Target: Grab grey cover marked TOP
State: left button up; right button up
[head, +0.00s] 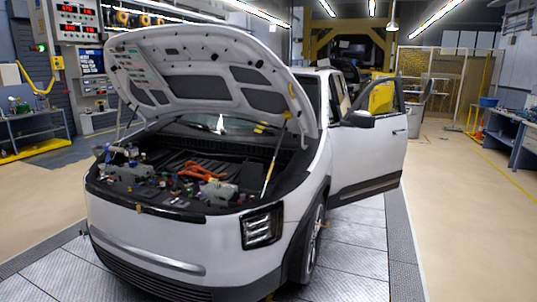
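A white car (190,245) stands ahead with its hood (205,75) propped up and its engine bay (180,170) open. In the bay I see orange cables (203,172) near the middle. A grey block-like part (217,191) sits at the front right of the bay, and another grey part (128,173) at the left. I cannot read any TOP marking at this size, so I cannot tell which part is the grey cover. Neither of my grippers shows in the head view.
A prop rod (273,165) holds the hood at the right. The car's right-hand door (370,150) stands open. Workbenches stand at the left (40,125) and right (512,130). The floor (455,220) right of the car is clear.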

aim_at(177, 202)
jog(key=i+j+u, duration=0.3)
jog(key=i, duration=0.95)
jog(key=i+l+u, duration=0.1)
jog(key=i+u, duration=0.2)
jog(key=i, duration=1)
